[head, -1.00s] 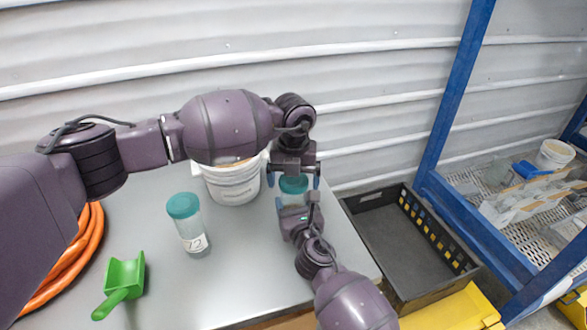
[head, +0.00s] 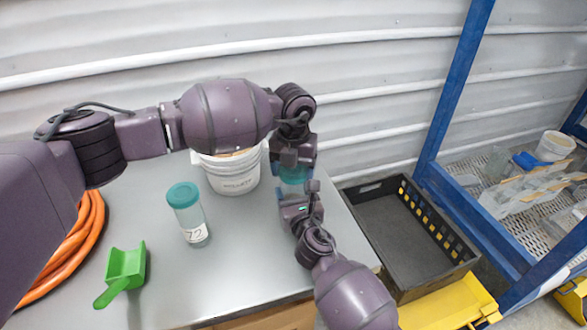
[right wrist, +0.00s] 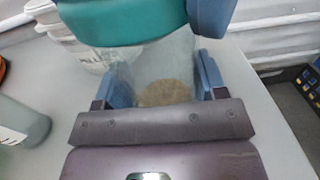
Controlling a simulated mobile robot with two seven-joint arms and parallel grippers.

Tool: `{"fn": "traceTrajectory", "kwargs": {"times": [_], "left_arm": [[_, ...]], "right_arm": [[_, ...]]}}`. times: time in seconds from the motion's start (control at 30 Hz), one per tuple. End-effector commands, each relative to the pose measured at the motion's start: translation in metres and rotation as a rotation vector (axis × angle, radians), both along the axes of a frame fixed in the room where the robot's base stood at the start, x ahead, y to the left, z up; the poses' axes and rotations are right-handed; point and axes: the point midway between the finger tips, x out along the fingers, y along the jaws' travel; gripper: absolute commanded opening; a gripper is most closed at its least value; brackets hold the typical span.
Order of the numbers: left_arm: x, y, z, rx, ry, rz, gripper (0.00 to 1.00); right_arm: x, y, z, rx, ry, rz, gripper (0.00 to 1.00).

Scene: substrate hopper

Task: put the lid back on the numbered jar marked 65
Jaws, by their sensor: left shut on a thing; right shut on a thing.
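A clear jar (right wrist: 165,75) with brown contents at its bottom stands between the fingers of my right gripper (right wrist: 165,85), which is shut on it. My right gripper (head: 294,201) also shows in the head view, low beside the jar. A teal lid (head: 293,174) is at the top of this jar, and it also shows in the right wrist view (right wrist: 125,25). My left gripper (head: 293,168) points down from above and is shut on the lid. I cannot tell whether the lid is seated or just above the rim. The held jar's number is hidden.
A teal-lidded jar marked 72 (head: 189,215) stands to the left. A white bucket (head: 233,178) stands behind. A green scoop (head: 124,270) and orange hose (head: 75,250) are at left. A black crate (head: 400,225) lies beyond the table's right edge. The front middle table is clear.

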Motion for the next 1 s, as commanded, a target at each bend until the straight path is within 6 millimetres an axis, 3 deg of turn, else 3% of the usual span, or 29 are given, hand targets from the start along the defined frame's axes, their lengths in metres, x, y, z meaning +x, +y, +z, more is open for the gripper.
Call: {"fn": "traceTrajectory", "kwargs": {"times": [0.7, 0.9, 0.93, 1.0], "left_arm": [[0.001, 0.0002, 0.0, 0.002, -0.002, -1.041, 0.44], [0.0008, 0.0001, -0.0001, 0.001, -0.002, -1.11, 0.44], [0.0008, 0.0001, -0.0001, 0.001, -0.002, -1.109, 0.74], [0.0008, 0.0, -0.0001, 0.001, -0.001, -1.109, 0.85]], "right_arm": [[0.0, -0.0002, -0.0004, 0.0, 0.001, 0.0, 0.0], [-0.0002, -0.0001, -0.0004, 0.0, 0.001, 0.0, 0.0], [-0.0002, -0.0001, -0.0004, 0.0, 0.001, 0.0, 0.0], [-0.0002, -0.0001, -0.0004, 0.0, 0.001, 0.0, 0.0]]}}
